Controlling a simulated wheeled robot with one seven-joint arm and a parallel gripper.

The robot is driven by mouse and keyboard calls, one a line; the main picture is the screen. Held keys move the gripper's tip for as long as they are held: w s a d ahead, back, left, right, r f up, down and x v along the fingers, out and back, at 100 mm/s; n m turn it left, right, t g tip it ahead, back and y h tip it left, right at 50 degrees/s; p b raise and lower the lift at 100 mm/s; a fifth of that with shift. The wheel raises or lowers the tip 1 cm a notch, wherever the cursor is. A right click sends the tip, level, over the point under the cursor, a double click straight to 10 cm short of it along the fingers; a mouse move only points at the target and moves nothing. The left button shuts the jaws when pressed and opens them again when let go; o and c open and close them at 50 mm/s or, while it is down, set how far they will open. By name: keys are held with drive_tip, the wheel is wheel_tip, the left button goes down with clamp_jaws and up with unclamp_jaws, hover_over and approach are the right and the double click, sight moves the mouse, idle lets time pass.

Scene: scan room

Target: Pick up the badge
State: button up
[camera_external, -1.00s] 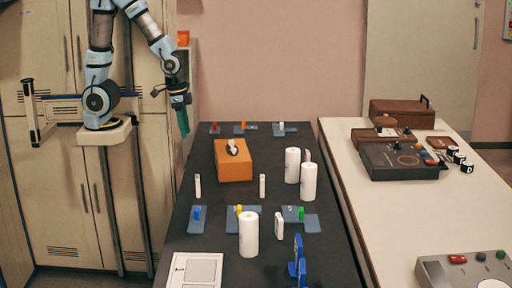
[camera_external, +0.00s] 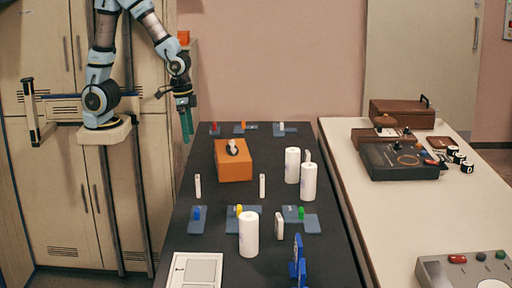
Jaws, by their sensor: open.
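My gripper (camera_external: 187,127) hangs with its green fingers pointing down, at the far left edge of the dark table (camera_external: 225,265). It is open and I see nothing between its fingers. I cannot tell for sure which thing is the badge. A small white upright piece (camera_external: 279,226) stands on the near half of the table, and two slim white pieces stand farther left, one at the left edge (camera_external: 198,186) and one near the middle (camera_external: 262,186). My gripper is apart from all of them.
An orange tissue box (camera_external: 234,165) stands mid-table. White rolls stand to its right (camera_external: 309,181) and nearer (camera_external: 249,235). Blue plates with coloured pegs (camera_external: 300,218) lie in two rows. A blue stand (camera_external: 297,265) is at the front. A pale table (camera_external: 425,225) holds brown cases.

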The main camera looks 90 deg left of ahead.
drive_tip(key=n+g, duration=0.1)
drive_tip(key=n, duration=0.1)
hover_over(199, 176)
drive_tip(key=f, duration=0.4)
drive_tip(key=s+f+p, duration=0.1)
drive_tip(key=f, duration=0.1)
drive_tip(key=shift+a+f, duration=0.1)
drive_tip(key=shift+f, duration=0.2)
drive_tip(key=shift+w+d+f+p, duration=0.15)
drive_tip(key=shift+f+p, duration=0.1)
drive_tip(key=shift+f, duration=0.65)
drive_tip(key=shift+w+f+p, duration=0.2)
drive_tip(key=shift+f+p, duration=0.05)
drive_tip(key=shift+f, duration=0.65)
drive_tip(key=shift+w+d+f+p, duration=0.15)
drive_tip(key=shift+f+p, duration=0.1)
drive_tip(key=shift+f, duration=0.65)
drive_tip(key=shift+a, duration=0.1)
drive_tip(key=c, duration=1.4)
drive_tip(key=shift+c, duration=0.2)
